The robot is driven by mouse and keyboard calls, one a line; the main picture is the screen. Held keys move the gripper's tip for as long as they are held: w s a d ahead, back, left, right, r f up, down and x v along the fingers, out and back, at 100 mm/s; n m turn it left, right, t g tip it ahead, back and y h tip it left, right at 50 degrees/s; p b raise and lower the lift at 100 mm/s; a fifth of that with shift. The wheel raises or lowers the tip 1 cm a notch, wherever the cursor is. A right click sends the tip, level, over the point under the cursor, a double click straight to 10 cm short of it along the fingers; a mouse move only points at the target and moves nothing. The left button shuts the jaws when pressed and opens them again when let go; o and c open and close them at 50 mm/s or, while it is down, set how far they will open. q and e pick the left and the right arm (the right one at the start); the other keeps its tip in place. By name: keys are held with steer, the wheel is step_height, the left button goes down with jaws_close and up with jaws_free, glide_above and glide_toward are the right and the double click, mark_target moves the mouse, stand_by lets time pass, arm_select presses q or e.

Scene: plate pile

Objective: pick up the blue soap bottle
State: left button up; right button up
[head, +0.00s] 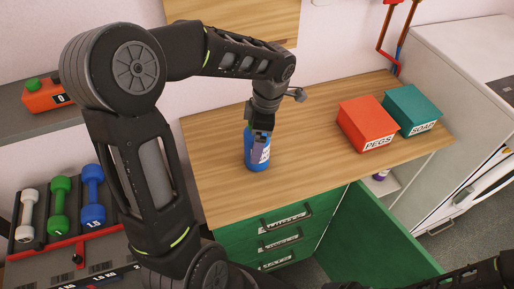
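The blue soap bottle (255,162) stands upright on the wooden counter (222,197), left of its middle. It has a pale label on its right side. My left gripper (259,138) points straight down over the bottle, and its fingers are at the upper part of the bottle. The gripper hides the bottle's top. I cannot tell whether the fingers are closed on it. Only part of my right arm shows at the bottom right, and its gripper is out of view.
An orange PEGS box (366,124) and a teal SOAP box (411,109) stand on the counter's right side. A green cabinet door (375,240) hangs open below. Dumbbells (92,197) sit on a rack at left. The counter between bottle and boxes is clear.

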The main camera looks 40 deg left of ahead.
arm_select(q)
steer(key=shift+c, duration=0.3)
jaws_close()
stand_by(0.7)
